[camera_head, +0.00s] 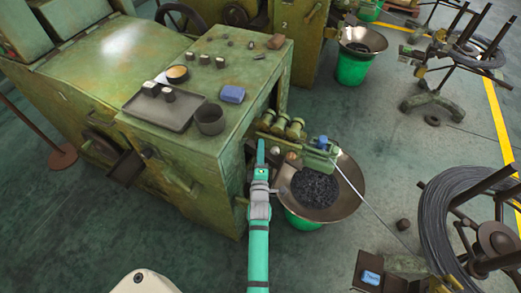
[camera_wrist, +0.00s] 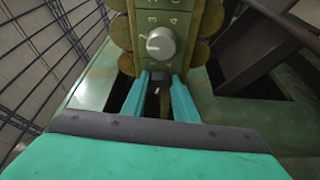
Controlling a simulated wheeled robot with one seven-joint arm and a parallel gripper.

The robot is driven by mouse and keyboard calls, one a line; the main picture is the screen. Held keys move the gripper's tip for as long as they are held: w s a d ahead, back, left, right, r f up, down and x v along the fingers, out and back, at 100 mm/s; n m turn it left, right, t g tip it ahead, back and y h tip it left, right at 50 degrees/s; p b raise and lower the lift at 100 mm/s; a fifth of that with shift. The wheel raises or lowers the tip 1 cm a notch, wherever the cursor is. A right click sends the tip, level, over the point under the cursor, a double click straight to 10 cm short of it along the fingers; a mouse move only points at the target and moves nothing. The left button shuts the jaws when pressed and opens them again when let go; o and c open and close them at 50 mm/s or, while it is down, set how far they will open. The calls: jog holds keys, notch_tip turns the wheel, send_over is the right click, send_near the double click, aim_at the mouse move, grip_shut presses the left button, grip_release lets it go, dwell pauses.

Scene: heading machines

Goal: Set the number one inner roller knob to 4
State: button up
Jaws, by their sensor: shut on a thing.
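An olive roller unit (camera_head: 282,122) sticks out from the right side of the green machine. In the wrist view its panel (camera_wrist: 172,18) carries a round silver knob (camera_wrist: 160,43) with a white mark and digits around it; I cannot read its setting surely. Below it, my gripper (camera_wrist: 158,84) is shut on a small dark lower knob (camera_wrist: 157,90), mostly hidden between the teal fingers. Its scale is hidden, and I cannot tell which knob is number one. In the head view my gripper (camera_head: 261,148) reaches up to the unit's left end; the knobs are not clear there.
A wide metal funnel (camera_head: 345,185) over a green bucket stands right of my arm. A wire coil (camera_head: 440,225) stands at the right.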

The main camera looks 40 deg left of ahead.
jog(key=shift+f, duration=0.1)
jog(key=o, duration=1.1)
jog(key=shift+d, duration=0.1)
jog(key=shift+c, duration=0.2)
jog(key=shift+r, duration=0.2)
notch_tip(320, 180, up, 3)
jog(key=shift+r, duration=0.1)
jog(key=o, duration=0.6)
jog(key=s+r, duration=0.1)
jog(key=s+d+r, duration=0.1)
jog(key=r, duration=0.1)
jog(key=d+r, duration=0.1)
jog(key=shift+s+r, duration=0.15)
jog(key=shift+s, duration=0.25)
jog(key=shift+s+d+r, duration=0.25)
jog(key=shift+s+r, duration=0.4)
jog(key=shift+r, duration=0.05)
jog(key=c, duration=0.6)
jog(key=s+d+r, duration=0.3)
jog(key=s+d, duration=0.1)
jog(key=s, duration=0.3)
jog(key=shift+s+d+r, duration=0.4)
